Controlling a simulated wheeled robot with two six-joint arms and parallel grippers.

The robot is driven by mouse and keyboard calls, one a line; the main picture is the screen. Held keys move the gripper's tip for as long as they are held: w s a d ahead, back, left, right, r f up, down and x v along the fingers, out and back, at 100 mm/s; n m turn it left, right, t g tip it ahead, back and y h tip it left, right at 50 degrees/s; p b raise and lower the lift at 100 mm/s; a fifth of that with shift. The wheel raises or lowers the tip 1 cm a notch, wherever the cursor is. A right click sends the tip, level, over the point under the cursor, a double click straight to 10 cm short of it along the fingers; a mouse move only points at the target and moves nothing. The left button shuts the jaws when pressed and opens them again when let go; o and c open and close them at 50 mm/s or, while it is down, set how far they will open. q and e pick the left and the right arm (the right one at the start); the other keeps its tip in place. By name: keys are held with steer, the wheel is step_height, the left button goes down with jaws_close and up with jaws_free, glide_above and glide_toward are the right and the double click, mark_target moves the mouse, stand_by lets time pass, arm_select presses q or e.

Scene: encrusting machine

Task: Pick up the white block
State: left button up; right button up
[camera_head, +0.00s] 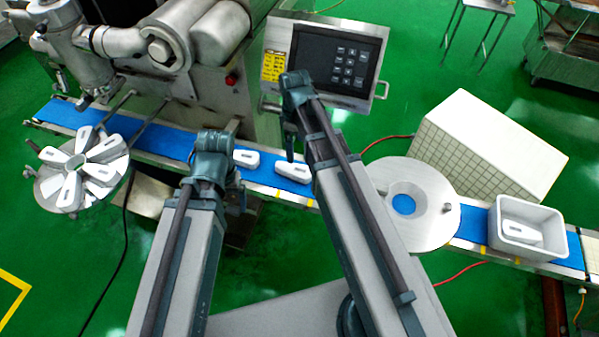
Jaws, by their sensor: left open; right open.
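Two white blocks lie apart on the blue conveyor belt. The left white block (245,158) is just right of the wrist of my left arm. The right white block (295,171) is below and beside the end of my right arm. Several more white blocks (101,172) lie on a round metal turntable at the left, and another white block (516,230) lies in a white bin at the right. My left gripper (241,198) is open, mostly hidden behind its arm, near the belt's front edge. My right gripper (290,148) is open above the belt, with no block visible in it.
The conveyor (165,142) runs from left to right. A steel machine with a control panel (333,58) stands behind it. A round metal disc (425,200) with a central hole covers the belt at right. The white bin (529,247) stands beyond it. A white tiled box (490,145) is behind.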

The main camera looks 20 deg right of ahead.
steer(key=b, duration=0.7)
glide_above(296, 169)
step_height(296, 169, down, 8)
steer(key=shift+r, duration=0.1)
step_height(296, 169, down, 5)
steer(key=b, duration=0.5)
jaws_close()
